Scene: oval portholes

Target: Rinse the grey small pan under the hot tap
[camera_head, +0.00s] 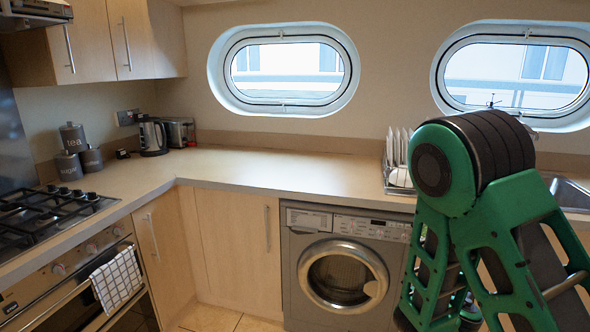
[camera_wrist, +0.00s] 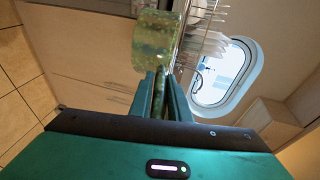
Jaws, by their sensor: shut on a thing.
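My gripper (camera_wrist: 160,95) shows in the wrist view with its fingers close together on the narrow part of a mottled yellow-green thing (camera_wrist: 154,40). Its wider, rounded part sticks out beyond the fingertips. I cannot tell whether this is the grey small pan; no plainly grey pan shows in either view. In the head view my arm covers much of the right side, and my gripper and the held thing are hidden. A part of the metal sink (camera_head: 572,192) shows behind my arm at the right edge. The hot tap cannot be made out clearly.
A dish rack with white plates (camera_head: 398,160) stands on the worktop (camera_head: 290,172) left of my arm; plates also show near the held thing in the wrist view (camera_wrist: 207,46). The middle worktop is clear. A kettle (camera_head: 152,137) and hob (camera_head: 45,210) are left.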

